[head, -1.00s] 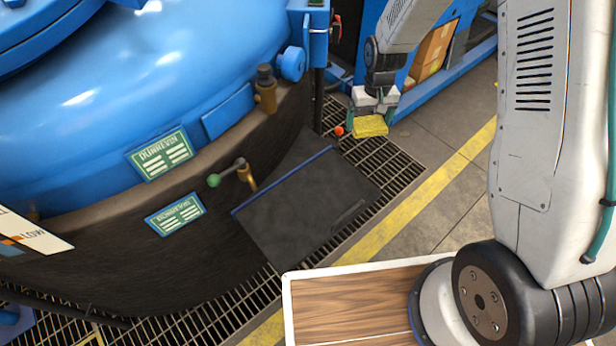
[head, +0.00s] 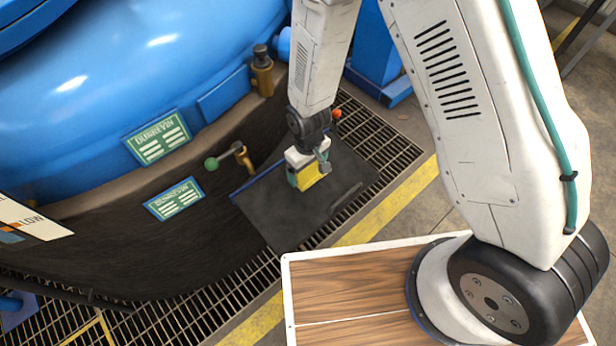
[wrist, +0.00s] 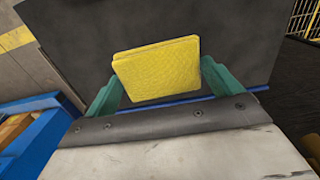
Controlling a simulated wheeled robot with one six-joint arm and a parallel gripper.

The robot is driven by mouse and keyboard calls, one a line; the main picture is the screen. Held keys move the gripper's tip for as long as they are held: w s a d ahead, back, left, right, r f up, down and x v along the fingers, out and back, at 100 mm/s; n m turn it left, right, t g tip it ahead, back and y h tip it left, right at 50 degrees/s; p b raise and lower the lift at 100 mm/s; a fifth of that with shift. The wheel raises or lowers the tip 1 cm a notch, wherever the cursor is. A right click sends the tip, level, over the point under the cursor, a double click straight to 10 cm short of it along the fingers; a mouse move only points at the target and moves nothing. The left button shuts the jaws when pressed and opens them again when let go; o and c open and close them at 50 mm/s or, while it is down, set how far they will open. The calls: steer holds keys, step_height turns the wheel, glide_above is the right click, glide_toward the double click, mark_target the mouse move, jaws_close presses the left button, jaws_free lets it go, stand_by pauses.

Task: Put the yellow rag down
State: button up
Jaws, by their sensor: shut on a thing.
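My gripper (head: 308,176) is shut on the yellow rag (head: 308,178), which is a flat, folded block. In the wrist view, the rag (wrist: 157,69) sits between the two green fingers of my gripper (wrist: 160,85). In the head view, the rag is over the dark grey panel (head: 275,207) beside the blue furnace. The panel (wrist: 225,30) also fills the background behind the rag in the wrist view. I cannot tell whether the rag touches the panel.
The blue furnace (head: 170,60) with green labels stands at left. A green-knobbed lever (head: 211,164) and a brass fitting (head: 263,72) are near the panel. Floor grating (head: 385,140) and a yellow line (head: 395,215) run to its right.

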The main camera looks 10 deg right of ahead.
mark_target(308, 177)
steer(key=shift+f, duration=2.4)
steer(key=shift+f, duration=0.1)
steer(key=o, duration=0.6)
step_height(308, 177, up, 12)
steer(key=shift+r, duration=0.15)
steer(key=shift+w, duration=0.1)
